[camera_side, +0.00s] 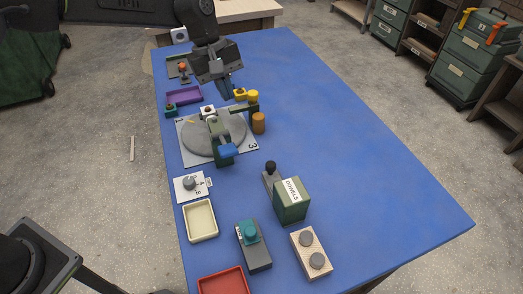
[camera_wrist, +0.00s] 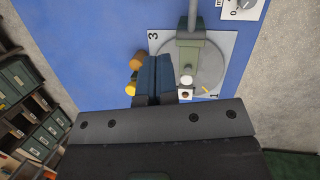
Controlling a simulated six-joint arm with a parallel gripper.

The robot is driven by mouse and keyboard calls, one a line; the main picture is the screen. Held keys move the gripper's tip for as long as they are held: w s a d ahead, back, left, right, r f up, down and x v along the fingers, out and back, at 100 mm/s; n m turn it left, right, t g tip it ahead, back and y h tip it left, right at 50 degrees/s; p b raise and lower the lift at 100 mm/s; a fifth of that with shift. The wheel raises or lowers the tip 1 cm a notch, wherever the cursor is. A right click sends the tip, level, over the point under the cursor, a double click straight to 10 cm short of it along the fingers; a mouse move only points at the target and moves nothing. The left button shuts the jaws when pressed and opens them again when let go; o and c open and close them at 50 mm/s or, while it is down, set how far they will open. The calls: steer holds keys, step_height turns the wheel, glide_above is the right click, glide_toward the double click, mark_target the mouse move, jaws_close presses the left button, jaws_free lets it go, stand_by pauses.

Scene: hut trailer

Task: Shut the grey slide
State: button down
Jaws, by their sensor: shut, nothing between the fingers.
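A grey bar (camera_side: 267,183) with a black knob (camera_side: 271,166) sticks out at the back left of a green box (camera_side: 291,205) labelled DOWELS. It looks like the grey slide, and it stands partly out of the box. It does not show in the wrist view. My gripper (camera_side: 231,97) is far behind it, above the back part of the blue table, near the yellow pieces. In the wrist view the dark fingers (camera_wrist: 153,58) are together and empty. Whether the fingertips touch anything is unclear.
A grey turntable (camera_side: 196,143) with a green, blue-handled fixture (camera_side: 226,152) stands between my gripper and the box. An orange cylinder (camera_side: 259,123) stands beside it. A teal-knobbed block (camera_side: 256,258) and a beige block (camera_side: 305,262) are in front. The table's right side (camera_side: 370,190) is clear.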

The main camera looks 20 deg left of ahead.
steer(key=w+d+f+n+g, duration=0.2)
steer(key=w+d+f, duration=0.15)
steer(key=f, duration=0.45)
glide_toward(270, 185)
steer(key=shift+h, duration=0.3)
steer(key=w+f, duration=0.1)
steer(key=a+f, duration=0.1)
steer(key=w+f, duration=0.1)
steer(key=shift+w+a+f, duration=0.25)
steer(key=shift+w+a, duration=0.1)
steer(key=shift+a, duration=0.05)
steer(key=s+d, duration=0.4)
steer(key=shift+s+d, duration=0.35)
